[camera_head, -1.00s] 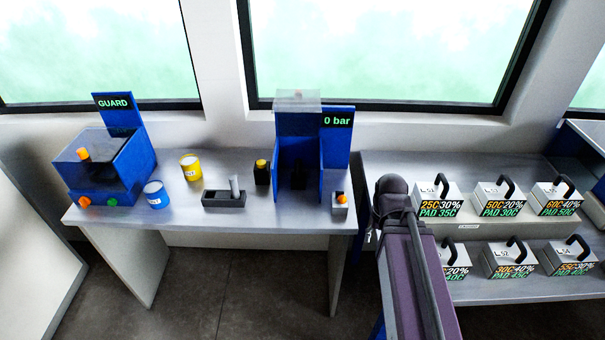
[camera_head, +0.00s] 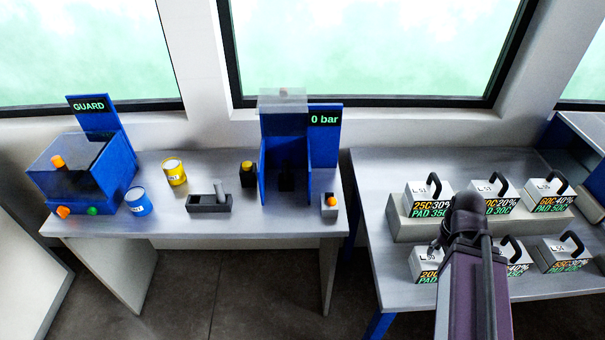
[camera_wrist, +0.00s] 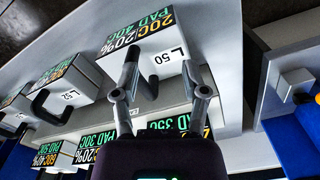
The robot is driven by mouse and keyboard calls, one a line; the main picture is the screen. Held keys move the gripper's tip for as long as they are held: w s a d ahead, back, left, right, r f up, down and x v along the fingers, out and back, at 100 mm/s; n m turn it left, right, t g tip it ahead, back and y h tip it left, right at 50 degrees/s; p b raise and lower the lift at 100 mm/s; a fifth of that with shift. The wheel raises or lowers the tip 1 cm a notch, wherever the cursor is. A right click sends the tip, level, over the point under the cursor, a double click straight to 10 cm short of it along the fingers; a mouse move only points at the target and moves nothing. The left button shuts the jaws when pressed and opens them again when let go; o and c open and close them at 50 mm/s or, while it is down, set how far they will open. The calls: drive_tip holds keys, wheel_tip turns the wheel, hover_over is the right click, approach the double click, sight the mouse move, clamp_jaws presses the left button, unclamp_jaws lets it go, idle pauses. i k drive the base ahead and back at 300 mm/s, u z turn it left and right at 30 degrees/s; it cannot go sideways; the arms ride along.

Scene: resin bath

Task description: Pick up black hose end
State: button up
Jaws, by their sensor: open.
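I cannot pick out a black hose end for certain in either view. A dark shape (camera_head: 287,178) stands inside the blue press-like fixture (camera_head: 325,150) marked "0 bar", too small to identify. In the wrist view my gripper (camera_wrist: 160,93) is open, its two fingers apart. It is over the handled boxes, and the dark handle (camera_wrist: 131,68) of the box labelled L 50 (camera_wrist: 160,50) shows near and between the fingers. Nothing is clearly held. In the head view my own arm hides the gripper and parts of the boxes.
Several handled boxes (camera_head: 550,195) stand in two rows on the right table (camera_head: 370,175). The left table (camera_head: 235,215) holds a blue GUARD box (camera_head: 115,160), a yellow can (camera_head: 175,171), a blue can (camera_head: 138,201), a dark tray (camera_head: 209,203) and a yellow-topped black block (camera_head: 248,175).

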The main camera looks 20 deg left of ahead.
sight(285, 171)
drive_tip(key=z, duration=0.35)
drive_tip(key=k, duration=1.45)
drive_tip(key=u, duration=1)
drive_tip(key=i, duration=0.9)
